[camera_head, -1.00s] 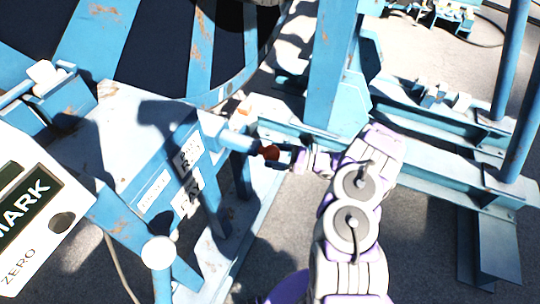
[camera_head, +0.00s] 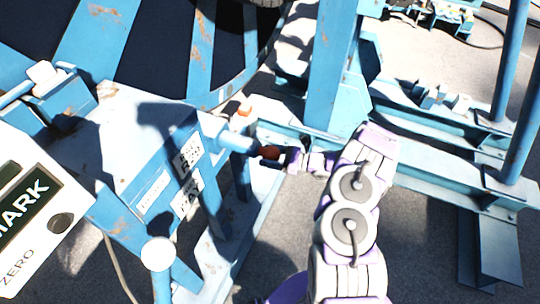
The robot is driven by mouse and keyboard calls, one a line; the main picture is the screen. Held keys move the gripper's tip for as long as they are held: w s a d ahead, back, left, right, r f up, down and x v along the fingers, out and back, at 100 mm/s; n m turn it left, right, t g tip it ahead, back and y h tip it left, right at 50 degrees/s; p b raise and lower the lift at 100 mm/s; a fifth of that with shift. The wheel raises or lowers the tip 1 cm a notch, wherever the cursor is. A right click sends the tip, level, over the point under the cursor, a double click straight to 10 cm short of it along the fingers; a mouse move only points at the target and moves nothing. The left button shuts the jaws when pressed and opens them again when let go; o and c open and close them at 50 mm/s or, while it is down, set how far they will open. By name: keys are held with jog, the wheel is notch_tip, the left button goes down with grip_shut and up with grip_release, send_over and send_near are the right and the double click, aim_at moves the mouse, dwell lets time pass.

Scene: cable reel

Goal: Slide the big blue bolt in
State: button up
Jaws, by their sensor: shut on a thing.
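The big blue bolt (camera_head: 238,142) is a thick blue cylinder that sticks out to the right from the blue frame beside the labelled panel. Its right end carries a reddish-brown knob (camera_head: 268,152). My gripper (camera_head: 280,156) reaches in from the right and is shut on this knob end; my arm extends down to the lower right of it. The fingers are small and dark here, and their exact grip on the knob is partly hidden. How deep the bolt sits inside the frame is hidden by the housing.
The labelled blue panel (camera_head: 152,192) stands left of the bolt. A white box marked MARK and ZERO (camera_head: 30,225) is at the lower left. A blue post (camera_head: 328,75) rises behind my gripper, and blue rails (camera_head: 440,175) run to the right. Grey ground lies below.

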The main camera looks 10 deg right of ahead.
aim_at(242, 146)
jog(key=c, duration=0.5)
jog(key=b+x, duration=0.1)
jog(key=x, duration=0.2)
jog(key=w+b+x, duration=0.1)
jog(key=x, duration=0.2)
jog(key=w+d+b+x, duration=0.1)
jog(key=b+x, duration=0.1)
jog(key=x, duration=0.2)
jog(key=shift+a+f, duration=0.15)
jog(key=shift+w+a, duration=0.1)
jog(key=shift+r, duration=0.2)
jog(key=o, duration=1.2)
jog(key=shift+w, duration=0.15)
jog(key=shift+c, duration=0.2)
jog(key=shift+o, duration=1)
jog(key=shift+a+f, duration=0.15)
